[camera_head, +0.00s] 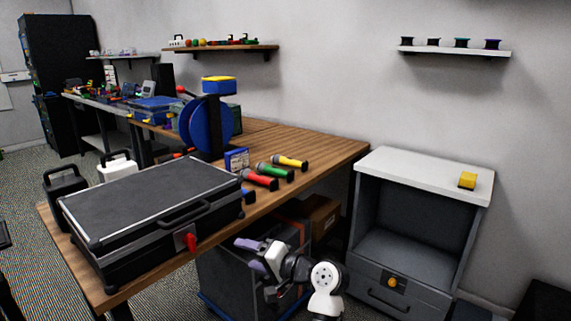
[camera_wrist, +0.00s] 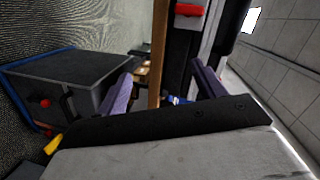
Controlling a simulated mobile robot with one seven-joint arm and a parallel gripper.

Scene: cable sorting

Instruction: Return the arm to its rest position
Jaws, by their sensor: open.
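My gripper (camera_head: 251,255) is low in the middle of the head view, in front of the wooden workbench and near the dark bin under it. Its two purple fingers are spread apart with nothing between them. In the wrist view the fingers (camera_wrist: 164,85) also stand apart and empty. My arm's white and dark links show just right of the gripper in the head view. No cable is clearly visible near the gripper.
A black case (camera_head: 150,200) with a red latch (camera_head: 186,241) lies on the workbench (camera_head: 335,150). Red, green and yellow-ended tools lie behind it. The dark bin (camera_head: 225,280) is close to my gripper.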

